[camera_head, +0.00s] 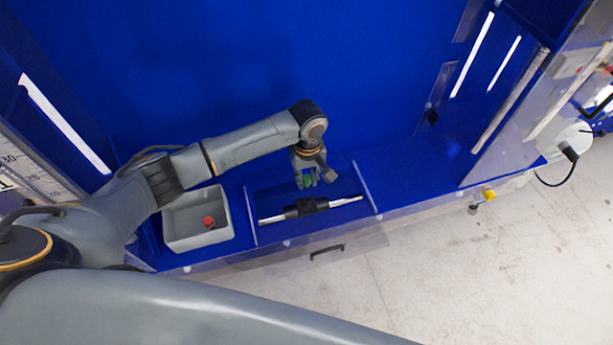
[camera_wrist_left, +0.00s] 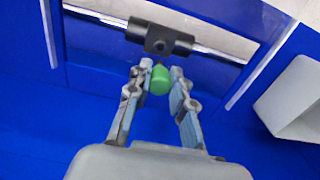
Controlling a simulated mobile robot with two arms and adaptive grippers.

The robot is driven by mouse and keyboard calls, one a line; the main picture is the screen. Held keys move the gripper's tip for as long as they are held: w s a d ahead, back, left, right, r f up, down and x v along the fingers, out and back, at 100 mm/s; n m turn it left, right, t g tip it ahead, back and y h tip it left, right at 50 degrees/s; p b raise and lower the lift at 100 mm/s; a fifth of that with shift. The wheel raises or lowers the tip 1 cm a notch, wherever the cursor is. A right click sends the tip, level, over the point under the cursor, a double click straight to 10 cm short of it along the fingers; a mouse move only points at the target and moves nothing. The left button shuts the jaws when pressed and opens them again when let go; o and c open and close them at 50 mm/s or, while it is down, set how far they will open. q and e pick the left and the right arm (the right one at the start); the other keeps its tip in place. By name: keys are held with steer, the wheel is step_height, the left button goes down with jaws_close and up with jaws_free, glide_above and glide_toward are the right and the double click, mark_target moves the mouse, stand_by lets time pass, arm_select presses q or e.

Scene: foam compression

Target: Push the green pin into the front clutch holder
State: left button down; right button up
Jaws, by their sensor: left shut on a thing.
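A green pin (camera_head: 308,181) is held between the fingers of my left gripper (camera_head: 309,180). In the left wrist view the green pin (camera_wrist_left: 160,79) sits between the two fingertips of the left gripper (camera_wrist_left: 160,83). The black clutch holder (camera_head: 305,206) lies on a silver rod on the blue bench, just in front of the gripper. In the left wrist view the clutch holder (camera_wrist_left: 160,38) has a round hole on the side facing the pin. The pin looks apart from the holder. My right gripper is not in view.
A grey bin (camera_head: 183,240) with a red piece (camera_head: 209,222) in it stands left of the clutch holder. The silver rod (camera_head: 346,201) extends on both sides of the holder between two pale strips. The blue bench right of the strips is clear.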

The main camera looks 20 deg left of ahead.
mark_target(307, 187)
arm_select(q)
step_height(307, 187, down, 3)
steer(key=b, duration=0.3)
steer(key=shift+a+f, duration=0.1)
steer(key=shift+f, duration=0.75)
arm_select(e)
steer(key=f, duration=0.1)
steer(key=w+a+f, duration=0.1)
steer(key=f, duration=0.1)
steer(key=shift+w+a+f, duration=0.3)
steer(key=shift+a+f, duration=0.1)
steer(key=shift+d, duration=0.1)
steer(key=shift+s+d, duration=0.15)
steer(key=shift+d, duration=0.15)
arm_select(q)
steer(key=shift+s+f+p, duration=0.1)
steer(key=shift+f+p, duration=0.15)
steer(key=shift+p, duration=0.1)
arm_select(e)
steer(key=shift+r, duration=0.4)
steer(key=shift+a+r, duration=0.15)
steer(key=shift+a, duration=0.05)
